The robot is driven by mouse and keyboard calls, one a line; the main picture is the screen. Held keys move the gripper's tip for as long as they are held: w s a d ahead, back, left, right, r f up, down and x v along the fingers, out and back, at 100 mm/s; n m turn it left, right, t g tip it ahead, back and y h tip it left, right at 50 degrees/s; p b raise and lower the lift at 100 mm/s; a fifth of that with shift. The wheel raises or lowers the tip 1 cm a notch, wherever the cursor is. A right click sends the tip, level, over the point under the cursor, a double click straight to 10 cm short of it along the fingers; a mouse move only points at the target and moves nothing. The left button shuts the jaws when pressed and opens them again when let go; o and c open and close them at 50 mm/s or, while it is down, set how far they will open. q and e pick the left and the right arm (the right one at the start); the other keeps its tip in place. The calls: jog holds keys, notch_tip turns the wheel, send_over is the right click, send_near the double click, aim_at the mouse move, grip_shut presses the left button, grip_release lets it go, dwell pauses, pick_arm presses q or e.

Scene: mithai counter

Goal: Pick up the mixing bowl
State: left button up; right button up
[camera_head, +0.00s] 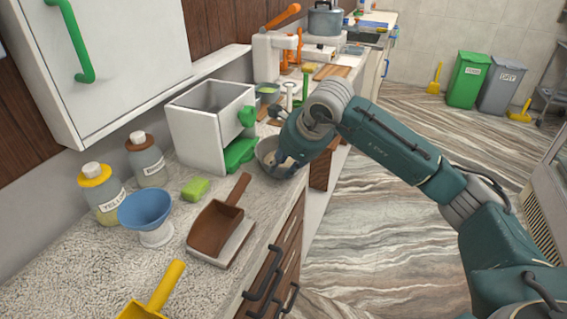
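The gripper and wrist hide part of the bowl. I cannot tell whether the fingers grip the rim or only stand at it. My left gripper is not in view.
A white box with a green knob (211,127) stands left of the bowl. The striped floor on the right is clear.

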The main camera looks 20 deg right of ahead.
aim_at(279, 169)
jog(key=b+x, duration=0.1)
jog(key=x, duration=0.3)
jog(key=shift+w+d+f, duration=0.1)
jog(key=shift+w+f, duration=0.1)
jog(key=shift+w, duration=0.05)
jog(key=shift+s+r, duration=0.1)
jog(key=shift+c, duration=0.8)
grip_shut()
jog(key=shift+r, duration=0.1)
